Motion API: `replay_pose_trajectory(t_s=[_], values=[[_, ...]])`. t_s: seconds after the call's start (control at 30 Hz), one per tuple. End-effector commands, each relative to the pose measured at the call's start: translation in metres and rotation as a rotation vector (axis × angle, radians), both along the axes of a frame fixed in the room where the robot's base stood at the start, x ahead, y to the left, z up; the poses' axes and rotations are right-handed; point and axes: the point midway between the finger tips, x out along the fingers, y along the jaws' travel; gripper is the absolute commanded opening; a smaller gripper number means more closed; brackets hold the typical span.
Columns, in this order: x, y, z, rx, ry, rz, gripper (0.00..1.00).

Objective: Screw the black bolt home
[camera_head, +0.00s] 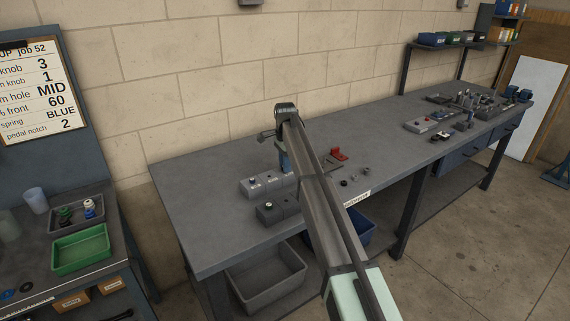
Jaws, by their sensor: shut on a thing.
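My gripper (285,168) hangs at the end of my arm, above the right part of a light grey block (254,188) on the workbench. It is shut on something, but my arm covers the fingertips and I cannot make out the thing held. I cannot pick out the black bolt for certain. The light block has small round fittings on top. A darker grey block (270,213) lies in front of it, nearer the bench edge, with a small pale fitting on top.
Right of my arm are a red piece (338,154) and several small dark parts (355,177). More blocks and fixtures (430,123) fill the bench's far right. The bench's left end (200,190) is clear. A grey bin (268,272) and a blue bin (358,231) are below.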

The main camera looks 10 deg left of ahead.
Motion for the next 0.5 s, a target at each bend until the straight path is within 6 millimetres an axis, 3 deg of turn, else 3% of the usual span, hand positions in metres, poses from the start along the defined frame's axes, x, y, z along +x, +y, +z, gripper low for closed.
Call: replay_pose_trajectory(t_s=[0.27, 0.5], values=[[0.0003, -0.0016, -0.0008, -0.003, 0.000, -0.030, 0.00], [0.0002, -0.0017, -0.0011, -0.003, 0.000, -0.259, 0.00]])
